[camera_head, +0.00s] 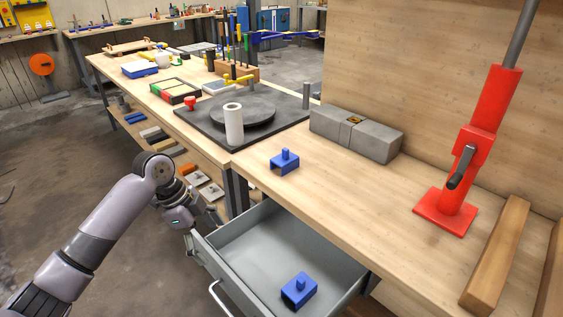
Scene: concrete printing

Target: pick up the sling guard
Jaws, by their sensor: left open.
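Two blue channel-shaped pieces with a knob on top look like sling guards. One sling guard (285,163) stands on the wooden workbench, near its front edge. The other sling guard (299,291) lies inside the open grey drawer (238,242), towards the front right. My left gripper (200,217) is open beside the drawer's far left corner, below the bench top. It is apart from both blue pieces, and its fingers are small and partly hidden. My right gripper is not in view.
A grey concrete block (356,134) and a red stand (462,165) are on the bench, with wooden beams (495,255) at right. A white cylinder (233,124) stands by a dark turntable (245,108). The bench right of the near blue piece is clear.

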